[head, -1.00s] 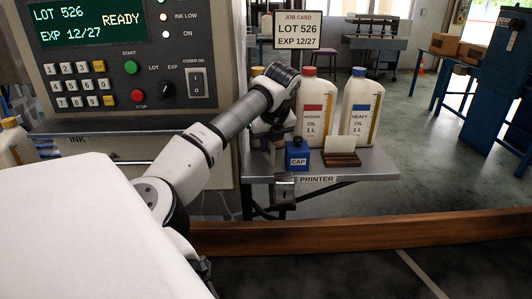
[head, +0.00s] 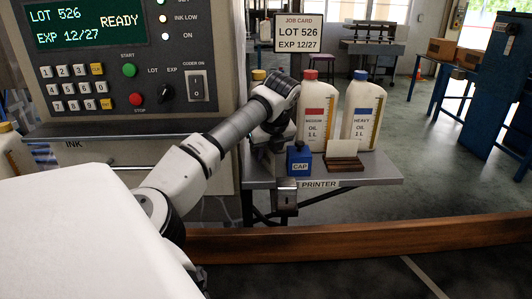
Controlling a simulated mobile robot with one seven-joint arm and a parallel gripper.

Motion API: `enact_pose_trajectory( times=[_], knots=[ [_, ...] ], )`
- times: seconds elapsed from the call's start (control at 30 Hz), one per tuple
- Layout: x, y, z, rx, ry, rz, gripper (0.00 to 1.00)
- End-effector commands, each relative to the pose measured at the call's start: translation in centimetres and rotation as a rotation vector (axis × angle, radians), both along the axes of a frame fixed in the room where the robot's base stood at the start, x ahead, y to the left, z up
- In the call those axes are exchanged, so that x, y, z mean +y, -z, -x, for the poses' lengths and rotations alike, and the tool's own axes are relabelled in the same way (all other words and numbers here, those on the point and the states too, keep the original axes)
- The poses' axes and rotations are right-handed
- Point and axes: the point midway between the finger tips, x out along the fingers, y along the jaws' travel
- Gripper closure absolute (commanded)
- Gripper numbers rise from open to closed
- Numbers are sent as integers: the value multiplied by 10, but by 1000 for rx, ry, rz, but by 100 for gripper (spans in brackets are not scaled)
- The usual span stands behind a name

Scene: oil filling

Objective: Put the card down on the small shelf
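A small cream card (head: 342,148) stands upright in a brown wooden holder (head: 345,164) on the grey shelf (head: 375,178) labelled PRINTER. My gripper (head: 272,136) is over the left part of this shelf, pointing down, left of the card and apart from it. Its fingertips are small, dark and partly hidden, so I cannot tell whether they are open or hold anything. A framed job card sign (head: 300,33) reading LOT 526, EXP 12/27 stands on a post behind.
A blue CAP block (head: 299,160) sits between my gripper and the holder. The coder panel (head: 125,60) rises at left. Bare shelf shows at the right end.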

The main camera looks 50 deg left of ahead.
Motion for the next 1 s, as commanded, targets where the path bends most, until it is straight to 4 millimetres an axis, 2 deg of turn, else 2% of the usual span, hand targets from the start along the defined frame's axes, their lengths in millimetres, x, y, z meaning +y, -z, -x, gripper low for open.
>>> enact_pose_trajectory(
  times=[0.17, 0.6, 0.8, 1.0],
  knots=[
    [-3, -10, 1, -1, 0, -2, 76],
    [-35, -93, 10, -1, -1, -4, 76],
    [-43, -111, 12, -1, 0, -2, 76],
    [-44, -114, 13, 0, 0, 0, 76]
  ],
)
